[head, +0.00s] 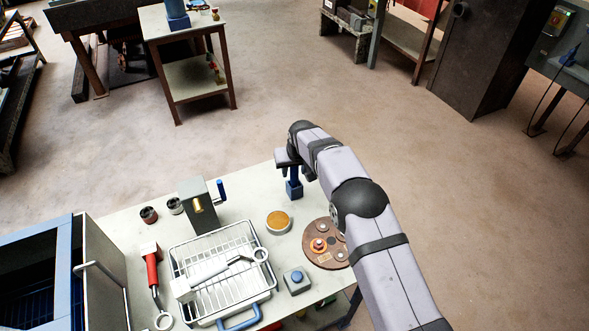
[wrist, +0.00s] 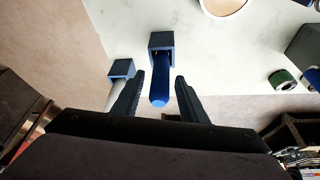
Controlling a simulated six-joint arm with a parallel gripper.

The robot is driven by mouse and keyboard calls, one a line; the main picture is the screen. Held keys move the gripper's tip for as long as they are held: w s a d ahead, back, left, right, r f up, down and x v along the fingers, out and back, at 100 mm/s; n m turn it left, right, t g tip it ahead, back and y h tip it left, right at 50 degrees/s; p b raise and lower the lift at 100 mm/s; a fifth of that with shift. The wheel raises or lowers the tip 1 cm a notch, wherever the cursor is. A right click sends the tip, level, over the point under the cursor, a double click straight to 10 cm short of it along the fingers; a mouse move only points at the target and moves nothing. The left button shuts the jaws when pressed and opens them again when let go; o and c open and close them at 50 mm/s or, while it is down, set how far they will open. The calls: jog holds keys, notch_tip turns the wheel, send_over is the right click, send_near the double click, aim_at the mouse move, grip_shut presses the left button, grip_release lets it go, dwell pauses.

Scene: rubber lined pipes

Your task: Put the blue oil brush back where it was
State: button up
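The blue oil brush (wrist: 158,82) shows in the wrist view as a blue handle with a rounded end, pointing toward my gripper. Its far end is in a square blue holder (wrist: 162,39). In the head view the blue holder (head: 294,190) stands near the far edge of the table, under my gripper (head: 287,172). In the wrist view my gripper (wrist: 160,95) is open, with a finger on each side of the handle and a visible gap on both sides. The brush's bristles are hidden.
On the table (head: 245,196) are a round orange-topped dish (head: 278,221), a brown disc with fittings (head: 320,257), a white wire rack (head: 215,300), a grey box with a blue lever (head: 198,208) and a red-handled tool (head: 152,270). A small blue square piece (wrist: 122,68) is left of the holder.

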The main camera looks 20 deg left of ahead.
jog(key=shift+r, duration=0.1)
jog(key=shift+r, duration=0.15)
jog(key=b+v, duration=0.2)
jog(key=v, duration=1)
